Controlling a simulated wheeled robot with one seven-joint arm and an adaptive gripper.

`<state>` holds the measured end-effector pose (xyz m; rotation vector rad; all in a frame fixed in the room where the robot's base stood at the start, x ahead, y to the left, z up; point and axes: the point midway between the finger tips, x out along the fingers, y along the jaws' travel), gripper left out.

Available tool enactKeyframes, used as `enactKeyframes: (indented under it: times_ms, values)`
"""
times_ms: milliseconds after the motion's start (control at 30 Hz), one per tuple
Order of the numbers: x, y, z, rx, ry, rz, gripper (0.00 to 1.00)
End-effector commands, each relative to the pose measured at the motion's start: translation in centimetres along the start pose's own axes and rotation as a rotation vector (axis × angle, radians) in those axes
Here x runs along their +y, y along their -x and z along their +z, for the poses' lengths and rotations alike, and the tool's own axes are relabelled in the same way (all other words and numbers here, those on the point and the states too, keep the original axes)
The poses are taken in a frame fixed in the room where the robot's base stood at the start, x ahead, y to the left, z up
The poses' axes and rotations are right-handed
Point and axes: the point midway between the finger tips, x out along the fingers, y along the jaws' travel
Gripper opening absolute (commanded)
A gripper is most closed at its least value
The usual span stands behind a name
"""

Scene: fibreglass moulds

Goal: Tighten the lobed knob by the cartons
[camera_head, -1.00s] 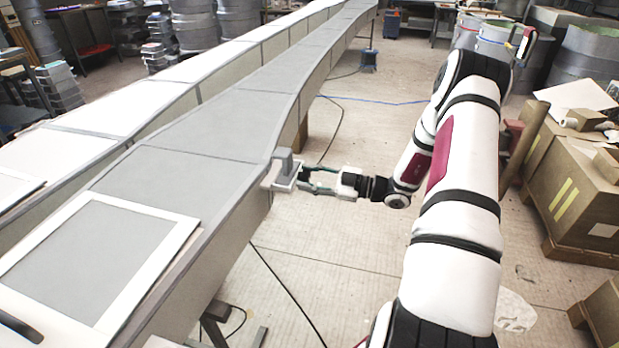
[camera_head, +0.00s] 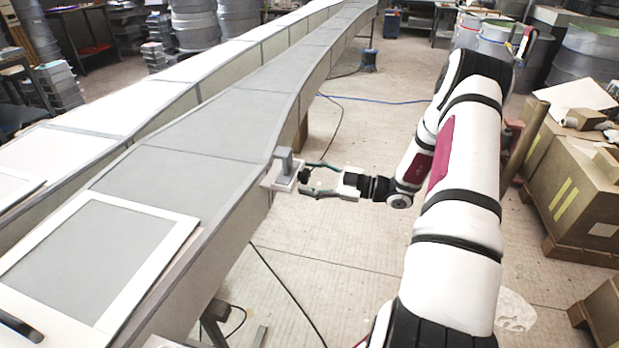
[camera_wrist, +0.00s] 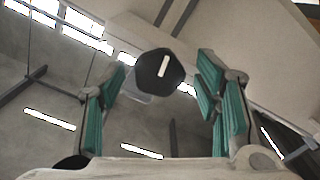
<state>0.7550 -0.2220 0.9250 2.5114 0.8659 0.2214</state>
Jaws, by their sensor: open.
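The lobed knob (camera_wrist: 161,76) is dark with a white bar on its face, seen face-on in the wrist view. In the head view the small dark knob (camera_head: 304,175) sits on a grey bracket (camera_head: 284,170) at the right edge of the long mould. My gripper (camera_head: 313,178) is open and points left at the knob. In the wrist view its green-padded fingers (camera_wrist: 162,92) stand either side of the knob with gaps on both sides. Whether the knob lies between the pads in depth is unclear.
Brown cartons (camera_head: 583,190) stand on pallets at the right, across the aisle from the bracket. A white frame (camera_head: 165,222) lies on the near mould surface. Cables and a blue hose (camera_head: 385,102) run over the otherwise clear floor. Drums (camera_head: 490,40) stand at the back right.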

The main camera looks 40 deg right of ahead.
Motion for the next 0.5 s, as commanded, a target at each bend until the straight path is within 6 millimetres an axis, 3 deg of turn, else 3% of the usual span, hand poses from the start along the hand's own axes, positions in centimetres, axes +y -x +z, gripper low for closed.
enactKeyframes:
  times_ms: [500]
  values:
    - [0.0, 9.4, 0.1, -0.002, -0.001, 0.003, 0.57]
